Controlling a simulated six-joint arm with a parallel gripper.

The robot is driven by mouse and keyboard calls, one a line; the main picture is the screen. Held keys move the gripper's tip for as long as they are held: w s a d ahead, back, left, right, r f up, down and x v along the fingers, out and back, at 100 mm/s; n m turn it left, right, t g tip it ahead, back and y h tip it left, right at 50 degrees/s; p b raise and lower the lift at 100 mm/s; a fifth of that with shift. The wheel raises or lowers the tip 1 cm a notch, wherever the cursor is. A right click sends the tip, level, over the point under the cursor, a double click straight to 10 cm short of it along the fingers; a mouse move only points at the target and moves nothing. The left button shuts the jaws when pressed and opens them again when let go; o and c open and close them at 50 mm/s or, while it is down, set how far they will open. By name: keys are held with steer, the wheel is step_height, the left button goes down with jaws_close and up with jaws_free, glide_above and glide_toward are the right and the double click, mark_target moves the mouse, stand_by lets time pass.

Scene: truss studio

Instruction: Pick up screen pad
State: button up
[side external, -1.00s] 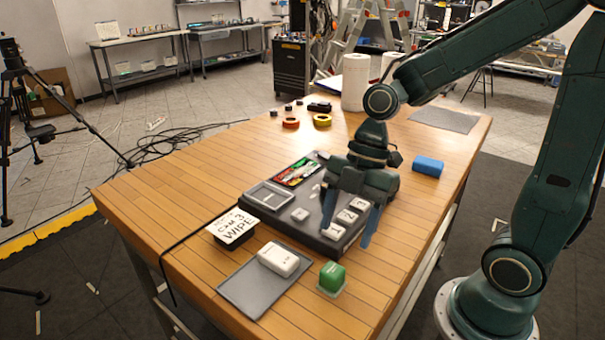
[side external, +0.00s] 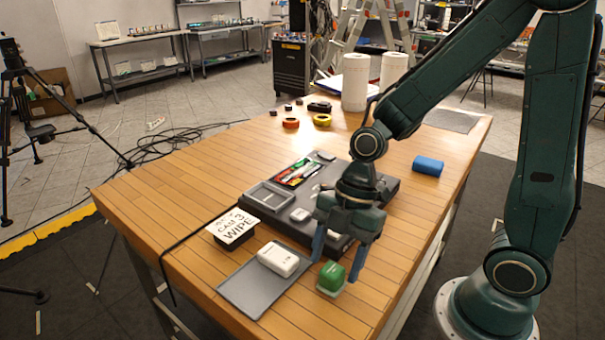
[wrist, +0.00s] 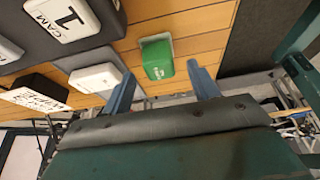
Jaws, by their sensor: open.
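A small green block with a pale base (side external: 331,278) stands on the wooden table near its front edge. It looks like the screen pad, but I cannot read its label. In the wrist view the green block (wrist: 157,57) lies ahead of and roughly between the fingertips, with some faint lettering. My gripper (side external: 336,268) is open and empty, pointing down close to the green block. Its blue fingers also show in the wrist view (wrist: 161,78). I cannot tell the exact height of the fingertips over the block.
A white block (side external: 278,258) lies on a grey mat (side external: 245,291) left of the green block. A dark tray (side external: 258,208) with white blocks is partly behind my gripper. A blue roll (side external: 428,166) lies farther right.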

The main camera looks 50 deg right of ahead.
mark_target(333, 269)
steer(key=shift+x, duration=1.3)
steer(key=c, duration=1.1)
steer(key=shift+o, duration=0.2)
steer(key=shift+r, duration=0.15)
step_height(333, 269, up, 20)
